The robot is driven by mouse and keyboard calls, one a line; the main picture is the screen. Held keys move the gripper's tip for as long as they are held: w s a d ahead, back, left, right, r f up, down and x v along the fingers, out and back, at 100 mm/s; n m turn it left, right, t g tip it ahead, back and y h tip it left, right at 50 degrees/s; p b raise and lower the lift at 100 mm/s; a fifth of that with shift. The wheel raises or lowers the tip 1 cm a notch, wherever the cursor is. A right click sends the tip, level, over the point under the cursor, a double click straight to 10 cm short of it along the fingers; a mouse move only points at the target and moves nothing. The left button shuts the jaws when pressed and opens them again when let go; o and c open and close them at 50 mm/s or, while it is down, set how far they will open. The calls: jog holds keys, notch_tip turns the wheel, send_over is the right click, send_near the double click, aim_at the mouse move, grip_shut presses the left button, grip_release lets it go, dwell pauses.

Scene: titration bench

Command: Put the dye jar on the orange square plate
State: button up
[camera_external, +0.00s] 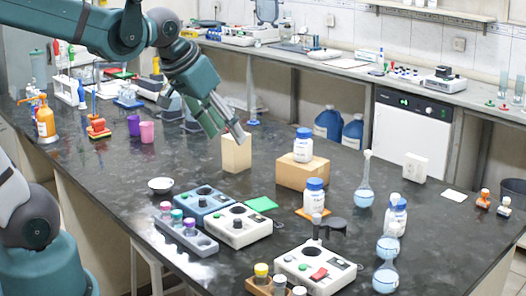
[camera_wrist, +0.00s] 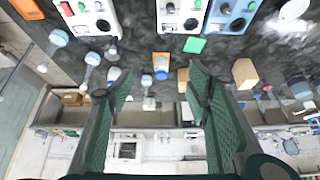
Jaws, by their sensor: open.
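A similar white jar (camera_external: 303,150) stands on a cardboard box (camera_external: 290,173), and another (camera_external: 396,220) stands among flasks at the right. No readable label tells which is the dye jar. My gripper (camera_external: 228,132) is open and empty, above the bench near the tall cardboard block; its fingers (camera_wrist: 165,85) are spread in the wrist view.
The tall cardboard block (camera_external: 236,155) stands below my gripper. A green square (camera_external: 262,204) lies left of the orange plate. Stirrer devices (camera_external: 238,228) and a rack of small capped jars (camera_external: 186,238) stand in front. Flasks (camera_external: 365,190) stand to the right.

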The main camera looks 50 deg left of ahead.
jog(key=s, duration=0.8)
jog(key=shift+s+f+t, duration=0.3)
jog(key=shift+f+t, duration=0.1)
jog(key=shift+f, duration=0.05)
jog(key=o, duration=1.1)
jog(key=shift+w, duration=0.1)
jog(key=shift+c, duration=0.2)
jog(key=o, duration=0.6)
jog(key=shift+w+d+m, duration=0.3)
jog(key=shift+w+d, duration=0.05)
jog(key=shift+w, duration=0.05)
jog(key=w+d+f+m+g+y+b, duration=0.15)
jog(key=w+d+f+m, duration=0.25)
jog(key=w+d+m, duration=0.6)
jog(key=w+d+f+m+y+b, duration=0.3)
jog(key=w+d+m, duration=0.3)
jog(key=d, duration=0.7)
jog(key=shift+s+d+f+m+t+y+b, duration=0.85)
jog(key=shift+d+f+m, duration=1.15)
jog(key=shift+d, duration=2.85)
jog(key=shift+s+d+f+m+t+y+b, duration=0.35)
jog(key=shift+s+d+f+m, duration=1.5)
jog(key=shift+d, duration=2.95)
jog(key=shift+s+d+f+m+t+y+b, duration=0.6)
jog(key=shift+d+f+m, duration=1.45)
jog(key=shift+d, duration=2.8)
